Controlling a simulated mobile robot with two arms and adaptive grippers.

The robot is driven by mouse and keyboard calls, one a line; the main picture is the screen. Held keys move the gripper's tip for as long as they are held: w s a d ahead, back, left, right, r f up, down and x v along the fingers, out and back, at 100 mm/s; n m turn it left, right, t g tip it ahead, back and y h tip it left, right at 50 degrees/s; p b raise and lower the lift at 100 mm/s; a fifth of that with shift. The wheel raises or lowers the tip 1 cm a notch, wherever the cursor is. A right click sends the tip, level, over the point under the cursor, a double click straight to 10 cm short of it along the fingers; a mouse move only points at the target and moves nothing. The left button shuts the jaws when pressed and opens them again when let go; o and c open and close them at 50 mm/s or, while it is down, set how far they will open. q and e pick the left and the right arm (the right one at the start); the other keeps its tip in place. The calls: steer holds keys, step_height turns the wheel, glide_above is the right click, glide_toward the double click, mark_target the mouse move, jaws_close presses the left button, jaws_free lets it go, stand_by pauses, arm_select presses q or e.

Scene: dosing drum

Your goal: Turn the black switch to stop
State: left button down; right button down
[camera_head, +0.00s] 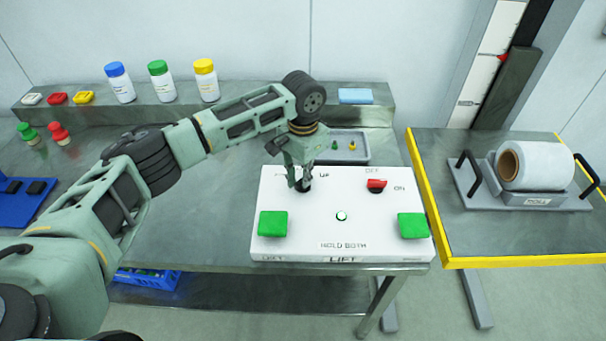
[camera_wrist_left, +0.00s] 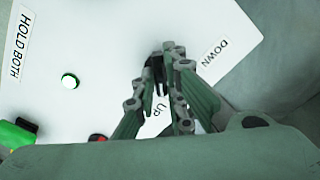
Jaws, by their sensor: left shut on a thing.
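The black switch (camera_head: 305,188) is on the upper left of a white control panel (camera_head: 320,225), mostly hidden by my left gripper (camera_head: 299,182) in the head view. In the left wrist view the black switch (camera_wrist_left: 154,70) shows between the fingertips of my left gripper (camera_wrist_left: 165,58), which is shut on it from above. "UP" and "DOWN" labels lie on either side of it. No stop label can be read, and the pointing direction of the switch is unclear. My right gripper is not in view.
The panel also has a red switch (camera_head: 376,184) marked ON, a white round button (camera_head: 341,216) and green buttons at left (camera_head: 273,224) and right (camera_head: 412,226). A grey tray (camera_head: 345,148) stands behind. A yellow-edged table (camera_head: 500,242) with a film roll (camera_head: 545,165) is at right.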

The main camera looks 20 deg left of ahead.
arm_select(q)
steer(key=shift+r, duration=0.1)
steer(key=shift+r+n+p, duration=0.1)
steer(key=shift+n+p, duration=0.3)
steer(key=shift+p, duration=0.4)
steer(key=n+p, duration=0.5)
steer(key=p, duration=0.3)
steer(key=shift+n+p, duration=0.3)
steer(key=shift+n, duration=0.1)
steer(key=shift+n+p, duration=1.05)
steer(key=shift+n, duration=0.15)
steer(key=c, duration=1.8)
jaws_free()
steer(key=shift+f, duration=0.2)
steer(key=shift+r, duration=0.1)
